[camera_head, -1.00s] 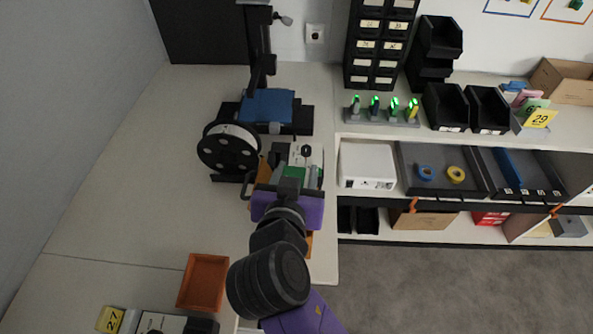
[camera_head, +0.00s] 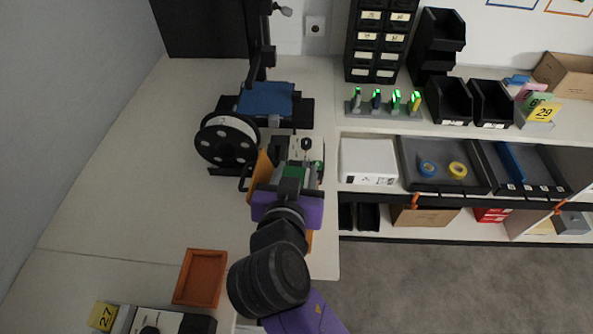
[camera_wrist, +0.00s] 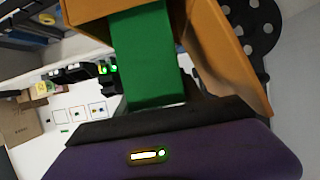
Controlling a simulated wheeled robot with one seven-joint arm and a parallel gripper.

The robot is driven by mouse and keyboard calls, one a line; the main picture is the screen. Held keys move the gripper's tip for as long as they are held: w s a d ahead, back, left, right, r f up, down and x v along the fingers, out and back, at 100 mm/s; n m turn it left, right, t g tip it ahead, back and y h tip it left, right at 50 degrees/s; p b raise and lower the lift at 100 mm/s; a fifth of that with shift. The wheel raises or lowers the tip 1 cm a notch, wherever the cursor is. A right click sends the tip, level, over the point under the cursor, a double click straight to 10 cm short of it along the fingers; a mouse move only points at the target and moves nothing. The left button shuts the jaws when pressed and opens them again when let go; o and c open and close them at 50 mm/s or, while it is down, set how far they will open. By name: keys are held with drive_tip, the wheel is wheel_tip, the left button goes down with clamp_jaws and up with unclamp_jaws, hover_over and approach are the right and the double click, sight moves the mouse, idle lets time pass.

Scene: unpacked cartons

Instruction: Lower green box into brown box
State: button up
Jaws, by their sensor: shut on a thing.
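The green box (camera_wrist: 150,60) is upright in the wrist view, between dark gripper fingers, with its far end against the brown box. A small part of the green box (camera_head: 291,176) shows in the head view. The brown box (camera_wrist: 225,50) has a raised flap to the right of the green box in the wrist view. Its orange-brown side (camera_head: 261,173) shows left of my gripper in the head view. My gripper (camera_head: 290,183) is shut on the green box over the brown box. How deep the green box sits is hidden by my wrist.
A black spool (camera_head: 227,144) stands close to the left of the brown box. A machine with a blue plate (camera_head: 266,103) is behind. An orange tray (camera_head: 201,278) lies at the front. The left of the table is clear. A white box (camera_head: 368,161) is to the right.

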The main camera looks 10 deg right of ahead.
drive_tip(key=shift+f+b, duration=1.35)
drive_tip(key=shift+f, duration=0.4)
drive_tip(key=o, duration=1.5)
drive_tip(key=shift+r, duration=0.1)
drive_tip(key=shift+r+p, duration=4.4)
drive_tip(key=shift+r, duration=1.1)
